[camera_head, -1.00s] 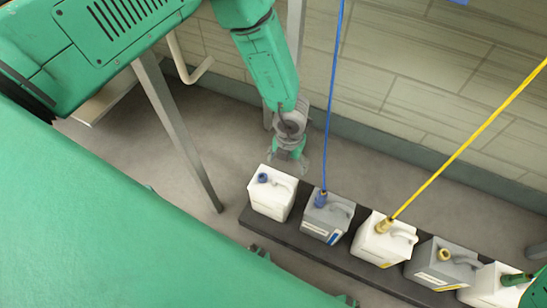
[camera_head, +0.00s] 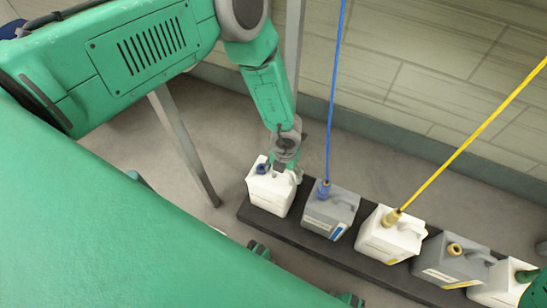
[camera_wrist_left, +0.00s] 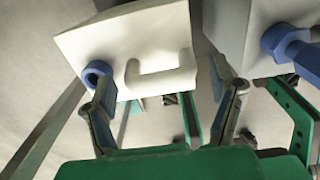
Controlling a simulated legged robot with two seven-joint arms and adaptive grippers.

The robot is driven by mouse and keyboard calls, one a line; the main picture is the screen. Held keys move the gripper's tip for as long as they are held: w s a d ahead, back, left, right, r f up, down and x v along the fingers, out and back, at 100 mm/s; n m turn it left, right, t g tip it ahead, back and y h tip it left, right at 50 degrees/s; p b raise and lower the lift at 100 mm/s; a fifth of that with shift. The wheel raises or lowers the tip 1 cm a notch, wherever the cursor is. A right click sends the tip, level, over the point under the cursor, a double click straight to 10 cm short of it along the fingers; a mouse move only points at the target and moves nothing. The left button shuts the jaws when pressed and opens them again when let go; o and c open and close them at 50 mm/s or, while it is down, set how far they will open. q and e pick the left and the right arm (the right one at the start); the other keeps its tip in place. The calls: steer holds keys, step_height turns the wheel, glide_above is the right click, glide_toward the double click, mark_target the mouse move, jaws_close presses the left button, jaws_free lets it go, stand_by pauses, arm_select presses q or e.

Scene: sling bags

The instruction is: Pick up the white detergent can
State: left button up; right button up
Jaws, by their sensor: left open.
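The white can (camera_head: 268,195) with a blue cap stands upright at the left end of the dark bench. My left gripper (camera_head: 290,168) is at the back of its top, close to the handle. In the left wrist view, the white can (camera_wrist_left: 115,42) and its handle (camera_wrist_left: 160,78) lie between the two open fingers (camera_wrist_left: 165,90). The blue cap (camera_wrist_left: 96,73) is near the left finger. Whether a finger touches the can is not clear.
A grey can (camera_head: 329,213) with a blue hose (camera_head: 333,90) stands just to the right. Farther right are another white can (camera_head: 388,238) with a yellow hose (camera_head: 470,137) and a grey can (camera_head: 450,265). The dark bench (camera_head: 300,240) holds them; a wall (camera_head: 410,80) is behind.

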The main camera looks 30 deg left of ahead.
arm_select(q)
steer(key=shift+r, duration=0.1)
jaws_close()
